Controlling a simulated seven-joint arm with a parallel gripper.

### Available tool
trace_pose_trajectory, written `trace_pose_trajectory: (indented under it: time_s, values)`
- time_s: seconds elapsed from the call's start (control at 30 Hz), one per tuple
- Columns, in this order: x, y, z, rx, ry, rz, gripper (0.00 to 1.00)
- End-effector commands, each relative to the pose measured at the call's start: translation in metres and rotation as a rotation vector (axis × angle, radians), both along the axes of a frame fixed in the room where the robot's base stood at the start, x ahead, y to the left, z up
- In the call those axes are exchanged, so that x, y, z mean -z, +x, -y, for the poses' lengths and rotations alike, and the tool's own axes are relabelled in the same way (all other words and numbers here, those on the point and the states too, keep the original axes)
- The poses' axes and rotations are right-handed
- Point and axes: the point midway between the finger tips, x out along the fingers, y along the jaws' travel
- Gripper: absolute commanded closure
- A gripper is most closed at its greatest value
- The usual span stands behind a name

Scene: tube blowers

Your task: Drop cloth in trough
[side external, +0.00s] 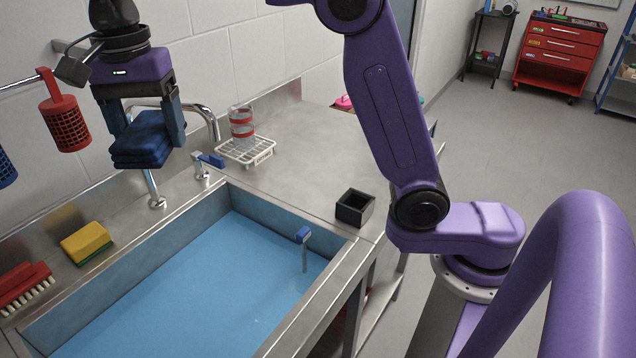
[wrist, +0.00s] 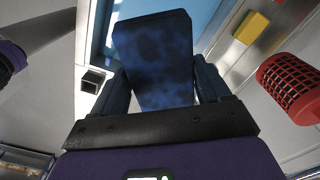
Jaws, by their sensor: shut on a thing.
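A folded dark blue cloth (side external: 143,140) is between the fingers of my gripper (side external: 147,125), which is shut on it. It also fills the middle of the wrist view (wrist: 154,62), between the fingers of my gripper (wrist: 160,90). The cloth is held in the air above the back edge of the sink, near the tap. The trough (side external: 215,285) is a steel basin filled with blue water, below and to the right of the cloth in the side view. A strip of the blue basin shows behind the cloth in the wrist view (wrist: 203,30).
The tap (side external: 205,115) rises close behind the cloth. A red mesh basket (side external: 65,122) hangs at the left. A yellow sponge (side external: 87,242) and a red brush (side external: 25,285) lie on the left ledge. A white rack (side external: 246,151) and a black box (side external: 355,207) stand on the counter.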

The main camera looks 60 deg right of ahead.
Motion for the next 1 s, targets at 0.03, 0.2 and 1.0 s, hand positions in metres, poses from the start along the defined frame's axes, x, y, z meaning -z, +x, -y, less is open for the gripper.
trace_pose_trajectory:
  time_s: [0.03,0.2,1.0]
  values:
    - [0.010,-0.001,0.000,-0.001,-0.003,-0.004,0.58]
    - [0.052,-0.001,0.001,-0.001,-0.003,-0.006,0.58]
    - [0.265,0.000,0.001,-0.001,-0.001,-0.001,0.58]
